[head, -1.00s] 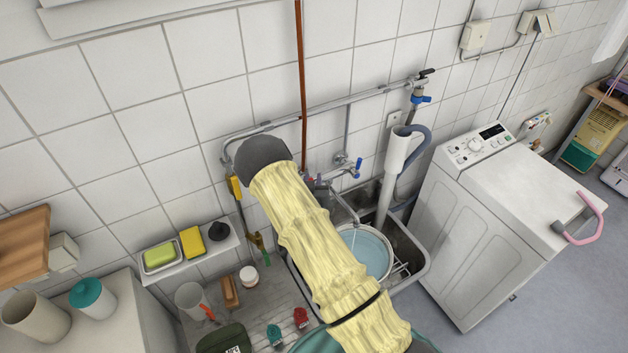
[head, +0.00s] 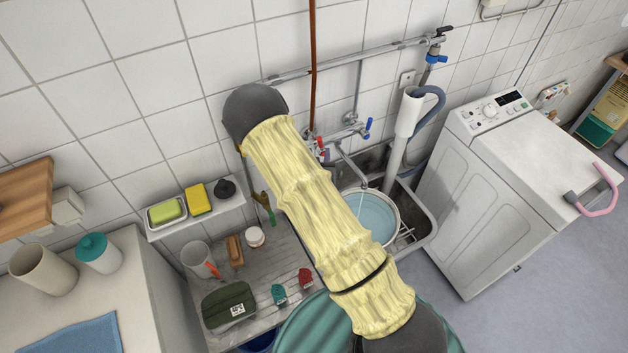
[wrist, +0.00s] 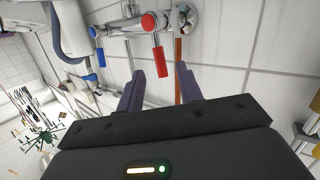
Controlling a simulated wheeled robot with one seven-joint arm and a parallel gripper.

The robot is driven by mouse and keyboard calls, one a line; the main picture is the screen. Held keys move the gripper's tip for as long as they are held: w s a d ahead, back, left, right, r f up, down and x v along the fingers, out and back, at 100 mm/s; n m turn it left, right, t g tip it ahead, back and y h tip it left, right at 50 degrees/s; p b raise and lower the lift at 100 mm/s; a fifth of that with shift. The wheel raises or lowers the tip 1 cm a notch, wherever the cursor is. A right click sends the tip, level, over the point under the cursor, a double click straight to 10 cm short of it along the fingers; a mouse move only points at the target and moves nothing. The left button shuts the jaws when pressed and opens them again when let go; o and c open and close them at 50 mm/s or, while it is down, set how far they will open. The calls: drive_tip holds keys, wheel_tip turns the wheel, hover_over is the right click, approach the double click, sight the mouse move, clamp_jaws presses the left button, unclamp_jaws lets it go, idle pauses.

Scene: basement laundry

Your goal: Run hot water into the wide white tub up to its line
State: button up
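The wide white tub (head: 397,212) sits in the metal sink, with pale blue water (head: 372,217) in it. A thin stream appears to fall into it from the spout (head: 350,168). I cannot make out its line. The wall tap has a red handle (head: 321,145) and a blue handle (head: 367,128). In the wrist view, the red handle (wrist: 160,60) hangs between the tips of my open gripper (wrist: 158,82), with space on both sides. The blue handle (wrist: 100,57) is left of the fingers. My sleeved arm hides my gripper in the head view.
A washing machine (head: 520,180) stands right of the sink. A grey drain hose hooks into a white standpipe (head: 408,115) behind the tub. A soap shelf (head: 195,215) and a cluttered drainboard (head: 270,262) lie left of my arm. A second blue-handled tap (head: 437,57) is higher up.

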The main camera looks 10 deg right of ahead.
drive_tip(key=b+v, duration=0.3)
drive_tip(key=v, duration=0.6)
drive_tip(key=shift+s, duration=0.2)
drive_tip(key=shift+w, duration=0.1)
idle(1.2)
drive_tip(key=s+d+r+n+g+y, duration=0.1)
drive_tip(key=s+r+g+y, duration=0.1)
drive_tip(key=s+r+g, duration=0.2)
drive_tip(key=s+d+r+n+g+y, duration=0.1)
drive_tip(key=s+d+r+g+y, duration=0.1)
drive_tip(key=s+g, duration=0.6)
drive_tip(key=s+r+y, duration=0.1)
drive_tip(key=s+r, duration=0.1)
drive_tip(key=s, duration=0.1)
drive_tip(key=shift+d+r+g, duration=0.25)
drive_tip(key=shift+r+g, duration=0.05)
drive_tip(key=shift+g, duration=0.1)
